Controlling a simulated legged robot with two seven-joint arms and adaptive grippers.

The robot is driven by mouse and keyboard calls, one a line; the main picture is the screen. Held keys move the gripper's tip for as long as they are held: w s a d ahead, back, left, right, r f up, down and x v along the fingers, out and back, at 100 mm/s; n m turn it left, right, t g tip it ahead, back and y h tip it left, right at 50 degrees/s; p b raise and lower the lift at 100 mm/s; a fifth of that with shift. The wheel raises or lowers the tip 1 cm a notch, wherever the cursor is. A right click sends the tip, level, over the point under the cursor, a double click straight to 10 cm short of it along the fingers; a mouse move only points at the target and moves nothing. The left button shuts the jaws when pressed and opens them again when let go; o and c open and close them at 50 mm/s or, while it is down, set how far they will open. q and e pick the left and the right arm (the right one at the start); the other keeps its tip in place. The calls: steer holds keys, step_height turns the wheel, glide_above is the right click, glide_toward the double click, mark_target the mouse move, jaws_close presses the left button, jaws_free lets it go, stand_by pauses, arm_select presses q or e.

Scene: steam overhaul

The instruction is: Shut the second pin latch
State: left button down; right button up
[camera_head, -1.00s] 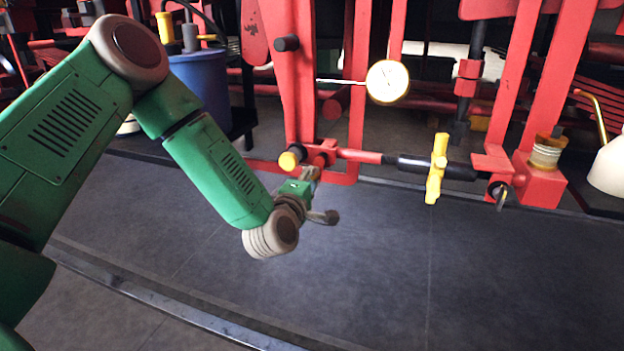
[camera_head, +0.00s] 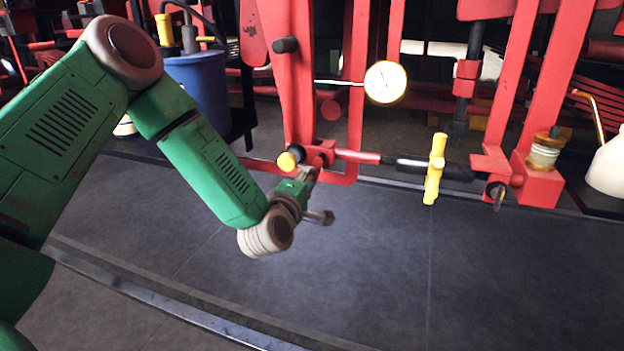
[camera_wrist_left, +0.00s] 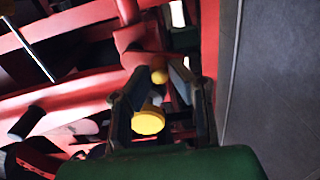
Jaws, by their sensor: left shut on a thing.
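A red linkage bar with a yellow cross handle (camera_head: 435,168) runs between two red joints. The left joint has a pin with a round yellow end (camera_head: 287,161), which also shows in the left wrist view (camera_wrist_left: 148,121). The right joint has a metal pin (camera_head: 498,194) hanging at it. My left gripper (camera_head: 309,175) is at the left joint, just below and right of the yellow end. In the left wrist view, its fingers are around a small yellow ball-ended pin latch (camera_wrist_left: 160,76). Most of the latch is hidden by the fingers. My right gripper is not in view.
A white dial gauge (camera_head: 385,82) stands out above the bar. Red uprights (camera_head: 291,90) stand behind the joints. A blue bin (camera_head: 203,88) is at the back left, and a white oil can (camera_head: 608,165) is at the far right. The grey floor in front is clear.

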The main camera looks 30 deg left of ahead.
arm_select(q)
steer(key=shift+s+a, duration=0.1)
steer(key=shift+a, duration=0.15)
steer(key=shift+s+a+r+p, duration=0.1)
steer(key=shift+a+r+p, duration=0.45)
steer(key=shift+a, duration=0.2)
steer(key=shift+r, duration=0.1)
